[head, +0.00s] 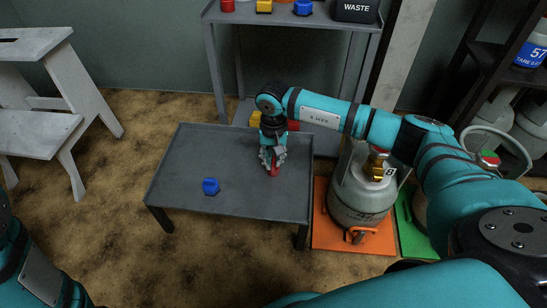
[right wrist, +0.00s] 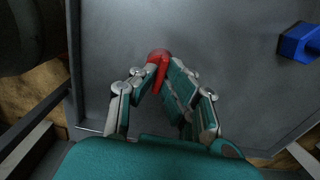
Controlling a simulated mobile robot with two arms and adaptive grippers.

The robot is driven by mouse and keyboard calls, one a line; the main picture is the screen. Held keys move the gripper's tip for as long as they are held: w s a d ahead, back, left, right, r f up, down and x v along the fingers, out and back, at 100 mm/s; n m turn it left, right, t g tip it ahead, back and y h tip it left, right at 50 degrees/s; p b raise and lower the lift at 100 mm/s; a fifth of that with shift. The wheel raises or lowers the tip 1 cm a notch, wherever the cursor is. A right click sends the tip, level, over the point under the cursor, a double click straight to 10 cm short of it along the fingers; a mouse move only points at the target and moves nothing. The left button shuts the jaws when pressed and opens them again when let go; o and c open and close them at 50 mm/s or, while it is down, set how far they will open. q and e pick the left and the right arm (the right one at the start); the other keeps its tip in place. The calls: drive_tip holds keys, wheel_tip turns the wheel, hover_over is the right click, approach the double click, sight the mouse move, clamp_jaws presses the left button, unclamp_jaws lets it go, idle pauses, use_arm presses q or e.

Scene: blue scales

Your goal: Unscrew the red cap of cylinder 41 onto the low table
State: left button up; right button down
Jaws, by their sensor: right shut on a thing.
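My right gripper (head: 272,160) points down over the right part of the low grey table (head: 183,165), shut on a red cap (head: 274,171). In the right wrist view the red cap (right wrist: 158,56) sits between the fingertips (right wrist: 160,80). The cap is at or just above the tabletop; I cannot tell whether it touches. A grey gas cylinder (head: 357,195) with a yellow fitting on its valve stands on an orange mat right of the table. No number 41 is readable. Only part of my left arm shows at the lower left; its gripper is out of view.
A blue cap (head: 211,186) lies on the low table's front left, also at the right in the wrist view (right wrist: 300,43). A grey shelf (head: 217,60) stands behind, with caps and a WASTE box (head: 355,10). A green mat (head: 404,222) adjoins the orange mat (head: 330,235).

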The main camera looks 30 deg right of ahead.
drive_tip(key=c, duration=1.4)
unclamp_jaws()
drive_tip(key=shift+o, duration=0.2)
wheel_tip(320, 180, up, 12)
